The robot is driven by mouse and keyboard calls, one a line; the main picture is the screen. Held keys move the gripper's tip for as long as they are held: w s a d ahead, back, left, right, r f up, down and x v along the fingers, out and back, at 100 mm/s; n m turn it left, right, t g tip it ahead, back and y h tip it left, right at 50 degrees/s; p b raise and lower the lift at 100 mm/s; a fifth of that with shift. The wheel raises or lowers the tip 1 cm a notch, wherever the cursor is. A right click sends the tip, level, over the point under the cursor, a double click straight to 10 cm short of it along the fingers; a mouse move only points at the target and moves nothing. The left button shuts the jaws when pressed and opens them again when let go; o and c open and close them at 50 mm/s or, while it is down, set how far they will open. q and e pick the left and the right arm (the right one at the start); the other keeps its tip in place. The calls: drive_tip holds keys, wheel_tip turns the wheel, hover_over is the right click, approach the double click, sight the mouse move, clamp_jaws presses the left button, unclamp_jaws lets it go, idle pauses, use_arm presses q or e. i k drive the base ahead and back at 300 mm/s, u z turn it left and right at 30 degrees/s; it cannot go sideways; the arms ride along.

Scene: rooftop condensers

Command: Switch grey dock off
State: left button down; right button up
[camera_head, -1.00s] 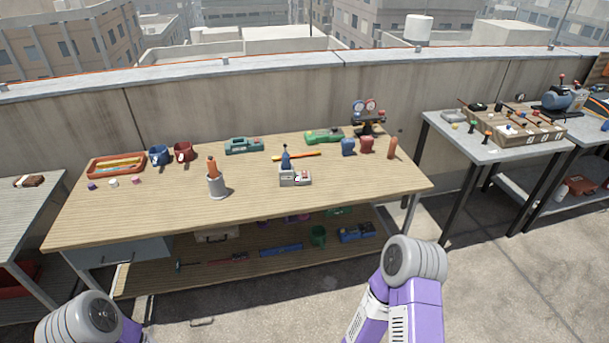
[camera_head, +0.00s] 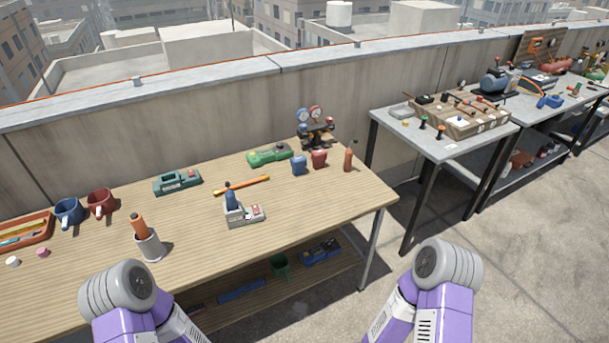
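The grey dock (camera_head: 246,215) stands on the wooden workbench (camera_head: 330,205), right of the bench's middle in the head view. A blue tool (camera_head: 231,200) stands upright at its left end. A red part, perhaps a switch or button, shows on its right end; its setting is too small to tell. Links of both my arms show at the bottom of the head view, in front of the bench. Neither gripper is in view.
A grey cup (camera_head: 150,247) with an orange-handled tool stands left of the dock. A teal device (camera_head: 177,181), a green device (camera_head: 268,155) and an orange stick (camera_head: 242,185) lie behind. A gauge stand (camera_head: 315,128) is at the back right. Bench front right is clear.

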sight(255, 207)
drive_tip(key=z, duration=0.25)
drive_tip(key=i, duration=0.85)
drive_tip(key=z, duration=0.05)
